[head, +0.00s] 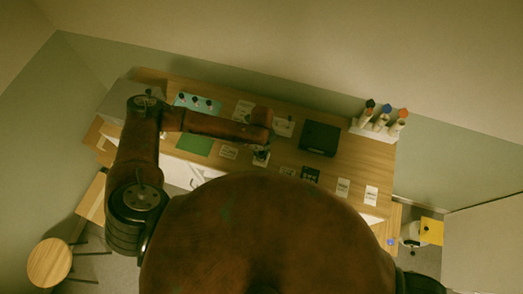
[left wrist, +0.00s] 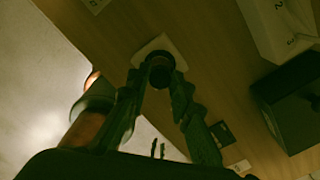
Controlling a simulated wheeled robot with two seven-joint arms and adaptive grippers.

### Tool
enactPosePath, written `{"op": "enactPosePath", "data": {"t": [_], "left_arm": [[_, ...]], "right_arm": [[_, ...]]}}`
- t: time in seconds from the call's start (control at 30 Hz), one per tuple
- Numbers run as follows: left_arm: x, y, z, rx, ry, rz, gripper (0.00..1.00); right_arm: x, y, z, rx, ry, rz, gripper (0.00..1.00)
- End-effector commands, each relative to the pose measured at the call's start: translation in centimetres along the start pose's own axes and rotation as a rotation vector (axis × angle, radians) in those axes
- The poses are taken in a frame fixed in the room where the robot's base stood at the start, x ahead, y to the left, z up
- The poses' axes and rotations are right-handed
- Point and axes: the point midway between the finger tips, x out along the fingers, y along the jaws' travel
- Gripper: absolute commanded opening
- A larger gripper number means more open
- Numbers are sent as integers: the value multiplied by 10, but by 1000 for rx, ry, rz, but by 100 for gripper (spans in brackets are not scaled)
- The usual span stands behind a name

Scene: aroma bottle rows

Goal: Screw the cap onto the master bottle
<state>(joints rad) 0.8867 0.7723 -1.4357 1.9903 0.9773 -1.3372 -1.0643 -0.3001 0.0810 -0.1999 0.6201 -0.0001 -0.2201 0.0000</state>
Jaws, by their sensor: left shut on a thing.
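My left gripper (head: 262,152) is low over the middle of the wooden table, above a small white card. In the left wrist view its fingertips (left wrist: 161,78) are shut on a small dark round thing (left wrist: 160,65), which looks like the cap. A pale square (left wrist: 160,45) shows right behind it. The fingers and the dim light hide whether a bottle is under the cap, so I cannot tell if the cap touches the master bottle. My right gripper is not in view.
A black box (head: 319,138) stands right of the left gripper. A white rack (head: 375,132) with several coloured-top bottles is at the far right. A teal mat (head: 181,99) with dark-topped items and a green mat (head: 194,145) lie left. Several small cards dot the table.

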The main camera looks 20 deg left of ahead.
Motion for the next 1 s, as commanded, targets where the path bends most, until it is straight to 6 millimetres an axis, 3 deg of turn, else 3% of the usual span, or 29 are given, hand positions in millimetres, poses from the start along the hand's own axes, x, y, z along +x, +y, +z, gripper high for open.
{"op": "enactPosePath", "data": {"t": [0.17,0.27,0.97,1.0], "left_arm": [[0,0,0,22,-1,0,0],[0,0,1,126,-2,1,0],[0,0,1,1231,-1,1,0],[1,0,0,1234,0,0,22]], "right_arm": [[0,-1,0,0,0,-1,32],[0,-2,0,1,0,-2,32],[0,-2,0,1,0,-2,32],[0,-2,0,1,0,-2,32]]}}
